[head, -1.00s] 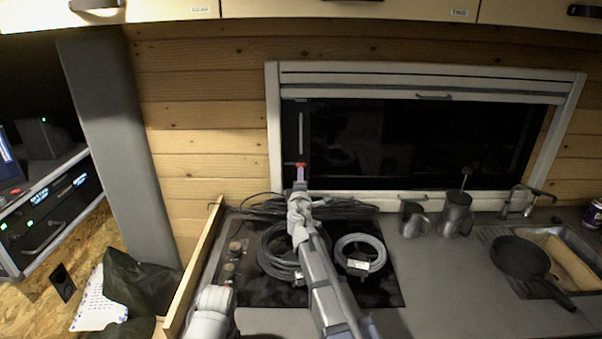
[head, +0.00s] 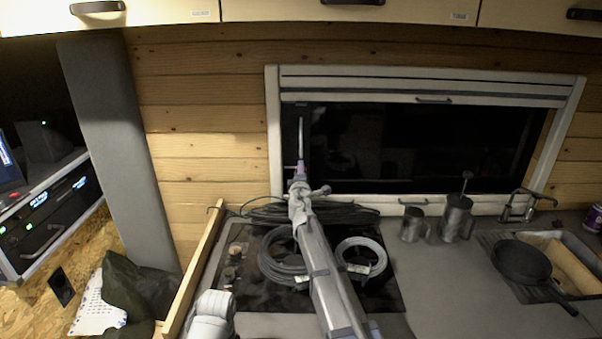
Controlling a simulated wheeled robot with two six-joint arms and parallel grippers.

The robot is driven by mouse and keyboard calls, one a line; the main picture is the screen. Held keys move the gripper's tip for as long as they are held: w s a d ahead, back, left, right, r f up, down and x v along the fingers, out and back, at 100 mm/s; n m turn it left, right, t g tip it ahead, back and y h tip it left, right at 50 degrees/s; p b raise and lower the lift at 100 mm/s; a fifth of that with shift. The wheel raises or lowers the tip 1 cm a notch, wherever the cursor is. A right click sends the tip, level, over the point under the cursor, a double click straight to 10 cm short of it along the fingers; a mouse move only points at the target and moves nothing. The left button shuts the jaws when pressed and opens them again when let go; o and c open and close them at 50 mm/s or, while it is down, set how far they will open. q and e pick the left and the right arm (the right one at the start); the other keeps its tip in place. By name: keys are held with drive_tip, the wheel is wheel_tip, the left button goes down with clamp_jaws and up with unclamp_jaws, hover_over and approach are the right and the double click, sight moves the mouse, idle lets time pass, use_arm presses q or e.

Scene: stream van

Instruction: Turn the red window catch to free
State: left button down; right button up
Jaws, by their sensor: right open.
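The window (head: 420,145) is a dark pane in a white frame above the counter. My right gripper (head: 300,169) is raised at the lower left of the pane, in front of the window catch. Its jaws are open, seen from behind. Only a small reddish sliver of the catch (head: 287,167) shows, just left of the gripper. The rest is hidden behind the gripper, so I cannot tell how the catch is turned or whether the jaws touch it. A pale upright bar (head: 300,132) stands above the gripper. My left gripper is not in view.
Coiled cables (head: 283,262) lie on the dark hob (head: 255,290) below my right arm. Metal jugs (head: 457,217) and a black pan (head: 521,262) stand to the right. A wooden edge board (head: 196,265) borders the counter at left. Cupboards (head: 270,10) hang above.

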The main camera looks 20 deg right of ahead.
drive_tip(key=shift+s, duration=0.1)
clamp_jaws()
idle(0.5)
